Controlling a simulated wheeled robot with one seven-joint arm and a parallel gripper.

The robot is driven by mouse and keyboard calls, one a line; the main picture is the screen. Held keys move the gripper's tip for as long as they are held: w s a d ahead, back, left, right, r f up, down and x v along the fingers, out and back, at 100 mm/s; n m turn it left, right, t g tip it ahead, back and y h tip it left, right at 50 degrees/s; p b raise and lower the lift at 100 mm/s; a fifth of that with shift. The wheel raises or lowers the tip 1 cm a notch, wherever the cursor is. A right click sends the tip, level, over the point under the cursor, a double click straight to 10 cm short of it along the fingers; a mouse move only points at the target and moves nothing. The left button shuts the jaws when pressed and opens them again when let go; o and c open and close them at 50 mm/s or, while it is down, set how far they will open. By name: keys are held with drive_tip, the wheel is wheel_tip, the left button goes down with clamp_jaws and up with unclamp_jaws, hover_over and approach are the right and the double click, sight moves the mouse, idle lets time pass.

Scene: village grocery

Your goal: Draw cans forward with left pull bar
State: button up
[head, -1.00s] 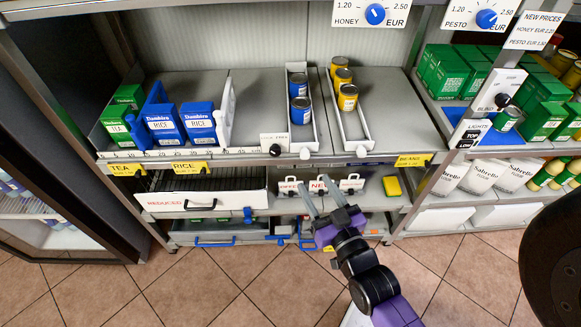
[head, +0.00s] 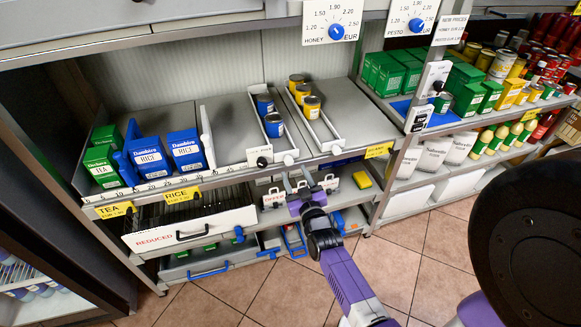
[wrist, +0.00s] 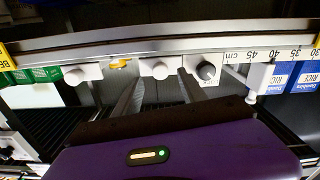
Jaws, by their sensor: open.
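The left can channel (head: 275,142) is a grey tray with blue cans (head: 272,122); the right channel (head: 312,122) holds yellow cans (head: 311,104). A white round knob (head: 288,159) sits at the left channel's front end and a like knob (head: 337,150) at the right one's. My gripper (head: 297,181) is open and empty just below the shelf edge, near the left knob. In the wrist view, upside down, its two fingers (wrist: 160,97) point towards the white knob (wrist: 160,68), one to each side; I cannot tell whether they reach it.
A black dial on a white card (head: 261,158) is close to the left knob. Blue rice packs (head: 186,149) and green tea boxes (head: 103,170) stand further left. A drawer marked REDUCED (head: 190,228) and white-handled bins (head: 272,196) lie below the shelf edge.

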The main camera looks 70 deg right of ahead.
sight(290, 164)
drive_tip(key=shift+x, duration=2.2)
clamp_jaws()
